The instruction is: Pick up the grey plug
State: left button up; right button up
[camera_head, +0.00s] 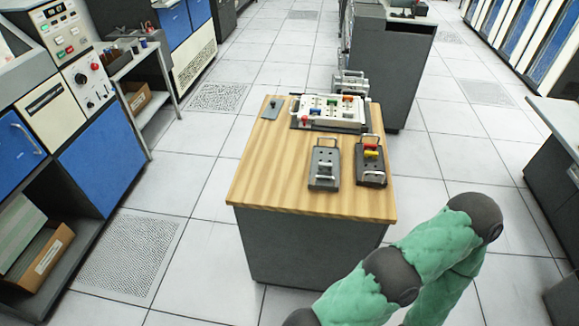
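On the wooden-topped table (258,180), a grey block with a wire handle and small holes (324,166) lies near the middle. A dark block (371,178) with red and yellow pieces and a handle lies just to its right. A white panel (347,114) with several coloured pieces stands behind them. I cannot tell for sure which grey piece is the plug; the details are too small. Neither of my grippers is in view; only a green-sleeved arm of mine shows at lower right.
A dark cabinet (402,60) stands behind the table. Consoles with blue doors (101,161) line the left. A grey bench (560,125) is at the right edge. The tabletop's left and front parts are clear, with open tiled floor around it.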

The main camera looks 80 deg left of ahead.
aim_at(320, 165)
jog(key=u, duration=2.5)
jog(key=j+z, duration=0.1)
